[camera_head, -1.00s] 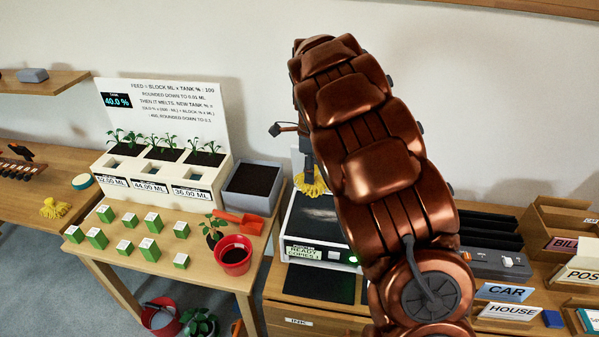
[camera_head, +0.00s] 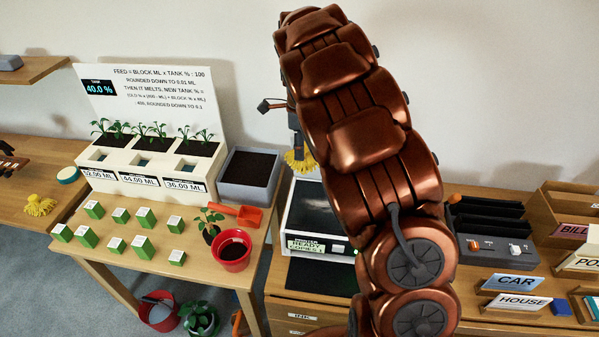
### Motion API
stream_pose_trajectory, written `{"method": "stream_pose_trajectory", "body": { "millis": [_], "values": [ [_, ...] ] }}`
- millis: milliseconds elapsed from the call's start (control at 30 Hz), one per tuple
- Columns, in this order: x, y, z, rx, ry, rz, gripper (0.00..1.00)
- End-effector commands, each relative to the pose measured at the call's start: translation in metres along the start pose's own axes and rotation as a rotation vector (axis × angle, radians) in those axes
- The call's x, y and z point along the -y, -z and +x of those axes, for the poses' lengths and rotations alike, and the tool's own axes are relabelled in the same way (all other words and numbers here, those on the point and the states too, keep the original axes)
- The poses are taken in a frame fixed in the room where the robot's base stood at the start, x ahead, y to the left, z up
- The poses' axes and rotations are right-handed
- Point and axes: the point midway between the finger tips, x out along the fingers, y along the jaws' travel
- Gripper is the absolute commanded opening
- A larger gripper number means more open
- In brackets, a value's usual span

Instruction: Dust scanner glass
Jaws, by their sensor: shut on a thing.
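The scanner (camera_head: 318,245) stands on the desk behind and left of my arm, with a lit green label on its front. Its dark glass (camera_head: 310,207) faces up, and my arm hides its right part. My gripper (camera_head: 297,143) is at the scanner's back left, partly hidden by my arm. It is shut on a yellow duster (camera_head: 299,161), whose fluffy head hangs downward near the back edge of the glass. I cannot tell whether the duster touches the scanner.
A switch box (camera_head: 495,249), dark trays and sign holders stand right of my arm. Left are a planter (camera_head: 150,160), a grey soil bin (camera_head: 249,175), a red pot (camera_head: 232,250) and several green blocks. Another yellow fluffy thing (camera_head: 40,205) lies far left.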

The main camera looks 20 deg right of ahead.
Motion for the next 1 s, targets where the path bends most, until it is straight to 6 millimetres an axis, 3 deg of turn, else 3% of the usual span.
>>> {"method": "stream_pose_trajectory", "body": {
  "millis": [267, 700, 1000],
  "values": [
    [0.000, -0.001, 0.019, 0.000, 0.000, -0.002, 0.07],
    [-0.001, -0.002, 0.070, 0.000, 0.000, -0.004, 0.07],
    [-0.001, -0.002, 0.087, 0.000, 0.001, -0.005, 0.07]
  ]
}}
